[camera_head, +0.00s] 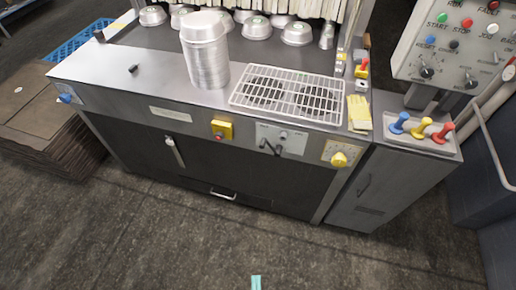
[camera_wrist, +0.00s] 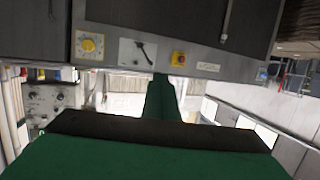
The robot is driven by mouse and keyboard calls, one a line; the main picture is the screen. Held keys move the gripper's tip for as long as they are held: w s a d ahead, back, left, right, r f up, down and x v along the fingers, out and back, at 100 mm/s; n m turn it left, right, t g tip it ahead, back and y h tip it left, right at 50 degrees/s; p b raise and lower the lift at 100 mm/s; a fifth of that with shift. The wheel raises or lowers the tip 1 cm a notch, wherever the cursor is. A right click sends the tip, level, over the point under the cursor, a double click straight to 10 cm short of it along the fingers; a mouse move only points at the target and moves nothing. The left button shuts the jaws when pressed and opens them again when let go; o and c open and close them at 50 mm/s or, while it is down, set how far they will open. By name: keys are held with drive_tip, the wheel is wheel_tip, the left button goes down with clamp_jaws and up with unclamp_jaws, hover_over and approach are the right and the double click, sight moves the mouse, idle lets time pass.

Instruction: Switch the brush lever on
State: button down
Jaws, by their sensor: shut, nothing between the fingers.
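A black lever (camera_head: 270,147) sits on a pale plate (camera_head: 292,139) on the machine's front, between a yellow box with a red button and a yellow knob. It also shows in the wrist view (camera_wrist: 146,50), at the top and left of the fingers. No readable label tells me whether it is the brush lever. My gripper (camera_wrist: 161,80) is green, shut and empty, and points toward the machine front from some distance. In the head view only a small teal tip of my gripper (camera_head: 256,282) shows at the bottom edge, well apart from the machine.
The yellow box (camera_head: 222,130) and yellow knob (camera_head: 339,160) flank the lever. Blue, yellow and red handles (camera_head: 421,128) stand on the right ledge. A pan stack (camera_head: 206,62), a wire rack (camera_head: 290,95) and yellow gloves (camera_head: 359,112) are on top. The floor in front is clear.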

drive_tip(key=shift+f, duration=0.1)
drive_tip(key=w+a+f+n+g+y, duration=0.1)
drive_tip(key=w+a+f+n, duration=0.2)
drive_tip(key=f, duration=0.4)
drive_tip(key=w+a+f+n+g, duration=0.1)
drive_tip(key=w+f+n, duration=0.3)
drive_tip(key=w+f, duration=0.2)
drive_tip(key=w+f+n+h, duration=0.3)
drive_tip(key=w+f+n, duration=0.15)
drive_tip(key=w, duration=0.65)
drive_tip(key=w+a+r+n+t+h, duration=0.1)
drive_tip(key=w+a+r+h, duration=0.1)
drive_tip(key=w+r+h, duration=0.2)
drive_tip(key=w+a+r+n+t+h, duration=0.1)
drive_tip(key=w+a+r+h, duration=0.2)
drive_tip(key=w+r, duration=0.7)
drive_tip(key=w, duration=0.4)
drive_tip(key=shift+r+h, duration=0.2)
drive_tip(key=shift+h, duration=0.2)
drive_tip(key=shift+w+a, duration=0.1)
drive_tip(key=shift+w, duration=0.05)
